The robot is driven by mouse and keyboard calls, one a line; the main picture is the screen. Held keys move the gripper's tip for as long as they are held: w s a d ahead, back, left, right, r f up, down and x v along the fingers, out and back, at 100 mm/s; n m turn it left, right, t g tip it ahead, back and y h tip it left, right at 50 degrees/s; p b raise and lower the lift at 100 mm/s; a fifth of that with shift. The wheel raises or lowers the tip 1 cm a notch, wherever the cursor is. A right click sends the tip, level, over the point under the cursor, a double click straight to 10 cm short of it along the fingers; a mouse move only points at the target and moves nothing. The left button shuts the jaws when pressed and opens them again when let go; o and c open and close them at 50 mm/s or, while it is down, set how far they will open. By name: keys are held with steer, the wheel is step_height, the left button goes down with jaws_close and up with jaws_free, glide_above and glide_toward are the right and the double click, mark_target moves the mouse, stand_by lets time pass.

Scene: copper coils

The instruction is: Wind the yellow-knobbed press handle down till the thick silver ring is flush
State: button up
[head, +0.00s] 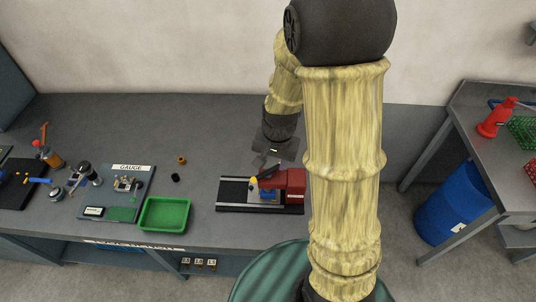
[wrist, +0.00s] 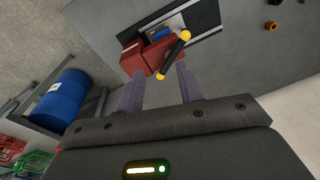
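The press is a red body (head: 288,182) with a blue part (head: 267,194) on a dark base on the bench. The red body also shows in the wrist view (wrist: 145,57). Its handle (wrist: 175,54) is a dark bar with a yellow knob at each end, slanted in the wrist view; one yellow knob (head: 254,181) shows in the head view. My gripper (wrist: 160,71) is open, its two purple-grey fingers apart, with the handle's lower knob appearing between the fingertips. I cannot tell if they touch. In the head view my gripper (head: 267,160) is just above the press. I cannot make out the silver ring.
A green tray (head: 165,214) and a gauge board (head: 117,194) stand left of the press. Small black (head: 175,177) and orange (head: 182,160) rings lie behind the tray. A blue barrel (head: 452,203) stands on the floor at right. The bench behind the tray is mostly clear.

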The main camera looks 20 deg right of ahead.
mark_target(268, 170)
steer(key=w+f+m+p, duration=0.1)
steer(key=w+f+m, duration=0.1)
steer(key=w+f+m+g+p, duration=0.1)
steer(key=w+f+m, duration=0.1)
steer(key=f+m, duration=0.1)
steer(key=w+f+m+p, duration=0.2)
steer(key=f+m, duration=0.1)
steer(key=shift+w+d+f, duration=0.2)
steer(key=shift+w+f, duration=0.05)
steer(key=shift+w, duration=0.15)
steer(key=shift+f, duration=0.1)
steer(key=shift+f+b, duration=0.65)
steer(key=shift+f, duration=0.1)
steer(key=shift+f, duration=0.3)
steer(key=shift+f+b, duration=1.3)
steer(key=shift+f, duration=0.15)
steer(key=shift+c, duration=0.5)
